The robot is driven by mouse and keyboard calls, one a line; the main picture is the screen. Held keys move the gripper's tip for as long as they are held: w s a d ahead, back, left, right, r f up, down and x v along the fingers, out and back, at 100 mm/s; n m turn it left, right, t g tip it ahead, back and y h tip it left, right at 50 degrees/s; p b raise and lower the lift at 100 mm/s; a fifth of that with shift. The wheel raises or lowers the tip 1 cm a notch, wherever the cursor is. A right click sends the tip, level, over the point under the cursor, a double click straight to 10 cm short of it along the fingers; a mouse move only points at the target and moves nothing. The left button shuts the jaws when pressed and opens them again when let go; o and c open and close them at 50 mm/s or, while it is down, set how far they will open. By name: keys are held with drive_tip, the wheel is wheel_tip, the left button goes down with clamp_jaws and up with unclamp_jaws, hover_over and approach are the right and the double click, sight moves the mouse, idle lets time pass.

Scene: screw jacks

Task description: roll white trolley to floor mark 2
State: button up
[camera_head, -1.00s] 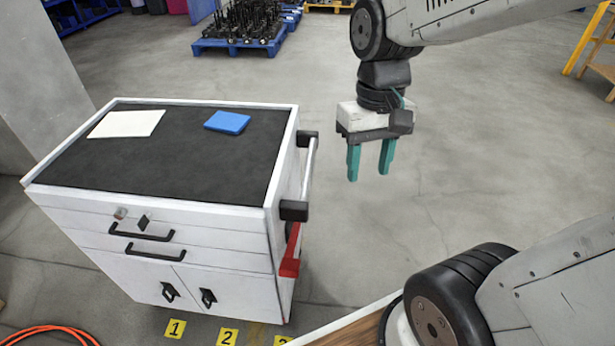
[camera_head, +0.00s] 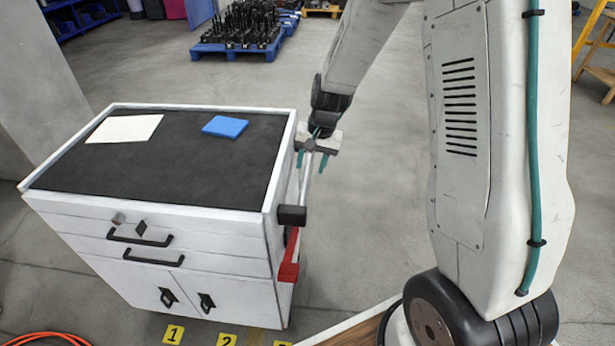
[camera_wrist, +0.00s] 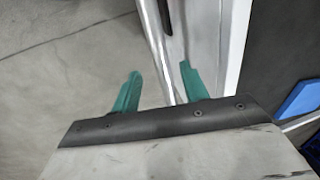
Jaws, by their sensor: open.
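The white trolley (camera_head: 150,222) stands at left, with a dark top and a push handle (camera_head: 301,190) on its right side. My gripper (camera_head: 312,162) is at the far part of this handle, its teal fingers pointing down, one on each side of the bar. In the wrist view, my gripper (camera_wrist: 160,85) is open and the pale handle bar (camera_wrist: 158,50) runs between the fingers; I cannot tell whether they touch it. The trolley's white edge (camera_wrist: 232,55) is right of them. Floor mark 2 (camera_head: 227,340) is a yellow tag at the trolley's near foot, cut by the frame edge.
Floor mark 1 (camera_head: 173,334) and a partly hidden mark 3 (camera_head: 283,344) flank mark 2. A red pedal-like part (camera_head: 289,262) juts from the trolley's right side. An orange hose (camera_head: 48,339) lies at lower left. A blue pallet (camera_head: 240,48) stands behind; grey floor between is clear.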

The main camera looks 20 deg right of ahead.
sight(307, 179)
drive_tip(key=f, duration=0.3)
drive_tip(key=a+f, duration=0.1)
drive_tip(key=f, duration=0.1)
drive_tip(key=shift+w+f, duration=0.25)
clamp_jaws()
